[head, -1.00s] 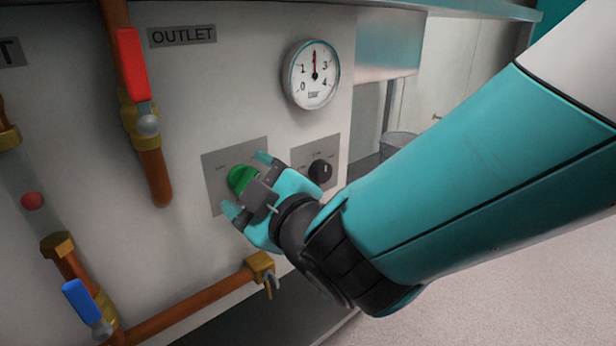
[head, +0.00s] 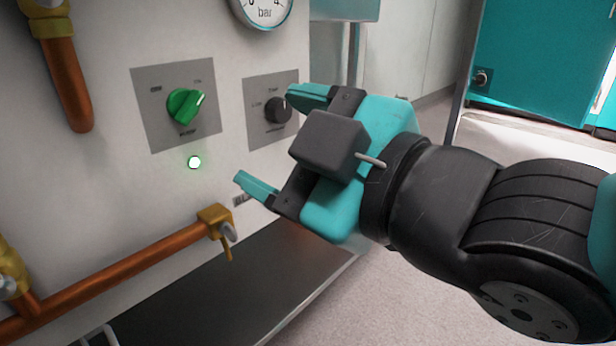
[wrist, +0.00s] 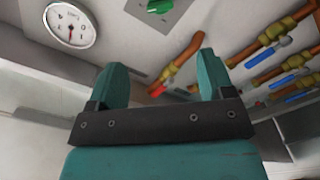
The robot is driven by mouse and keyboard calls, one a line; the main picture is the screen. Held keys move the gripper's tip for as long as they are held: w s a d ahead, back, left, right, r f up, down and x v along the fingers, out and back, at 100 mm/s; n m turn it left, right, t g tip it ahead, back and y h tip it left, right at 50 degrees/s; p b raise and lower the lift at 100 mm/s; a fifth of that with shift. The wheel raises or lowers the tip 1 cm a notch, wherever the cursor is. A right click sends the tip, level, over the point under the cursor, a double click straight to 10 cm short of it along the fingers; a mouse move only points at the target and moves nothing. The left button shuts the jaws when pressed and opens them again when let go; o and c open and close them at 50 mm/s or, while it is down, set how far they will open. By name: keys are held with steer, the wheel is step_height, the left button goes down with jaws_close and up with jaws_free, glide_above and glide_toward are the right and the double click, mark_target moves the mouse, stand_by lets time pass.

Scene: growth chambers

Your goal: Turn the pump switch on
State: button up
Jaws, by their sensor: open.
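The pump switch (head: 185,106) is a green rotary knob on a grey plate (head: 143,118) on the white panel. Its handle slants toward the upper right, its white mark pointing toward the right-hand label, too small to read. A small round light (head: 194,162) below the plate glows whitish green. My gripper (head: 265,135) is open and empty, right of the knob and apart from it. The wrist view shows both fingers (wrist: 162,70) spread with nothing between them, and the green knob (wrist: 159,6) at the top edge.
A second plate with a black knob (head: 277,110) sits just left of my upper finger. A pressure gauge (head: 264,8) is above. A copper pipe (head: 130,275) with a brass valve (head: 214,222) runs below. A teal door (head: 535,65) stands at the far right.

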steer(key=shift+b+v, duration=0.45)
steer(key=shift+v, duration=0.45)
steer(key=w+d+r+m+g+h+p, duration=0.35)
steer(key=d+m+h+p, duration=0.3)
steer(key=p, duration=0.65)
steer(key=s+d+r+m+g+h+p, duration=0.3)
steer(key=s+d+r+m+g+p, duration=0.2)
steer(key=s+d+r+g+p, duration=0.65)
steer(key=w+r+t+p, duration=0.1)
steer(key=w+r+p, duration=0.1)
steer(key=r+p, duration=1.4)
steer(key=w+a+r+t+p, duration=0.1)
steer(key=w+r+t+p, duration=0.1)
steer(key=r+p, duration=1.5)
steer(key=p, duration=0.6)
steer(key=shift+a+r, duration=0.25)
steer(key=shift+a, duration=0.05)
